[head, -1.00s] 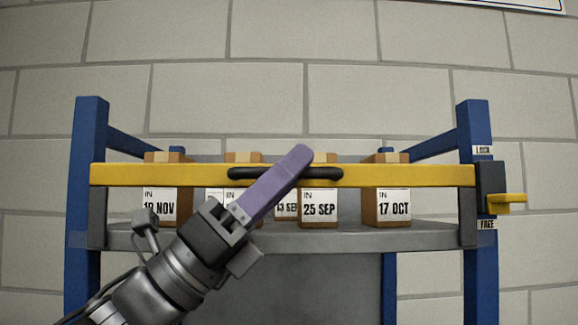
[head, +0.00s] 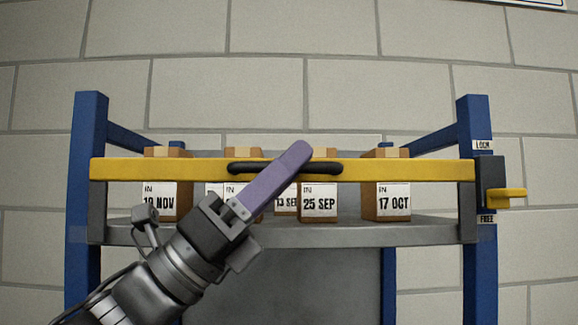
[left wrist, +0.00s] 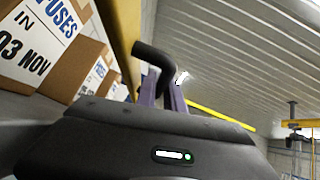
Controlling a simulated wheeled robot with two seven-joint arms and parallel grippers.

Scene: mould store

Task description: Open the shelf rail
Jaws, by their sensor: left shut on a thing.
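The shelf rail (head: 400,170) is a yellow bar across the shelf front, level, below the tops of the boxes. A black handle (head: 327,168) is fixed to its middle. My left gripper (head: 297,154), with purple fingers, is shut on this handle. In the left wrist view the bent black handle (left wrist: 152,54) shows at the purple fingers (left wrist: 164,94). At the rail's right end is a dark latch block (head: 490,178) with a yellow lever (head: 508,195). The lever points right, between the LOCK label (head: 482,145) and the FREE label (head: 487,219), nearer FREE. My right gripper is not in view.
Several brown boxes with date labels (head: 393,201) stand on the grey shelf (head: 400,232) behind the rail. Blue posts (head: 85,140) frame it on both sides. A block wall is behind. A box marked 03 NOV (left wrist: 40,45) is close in the left wrist view.

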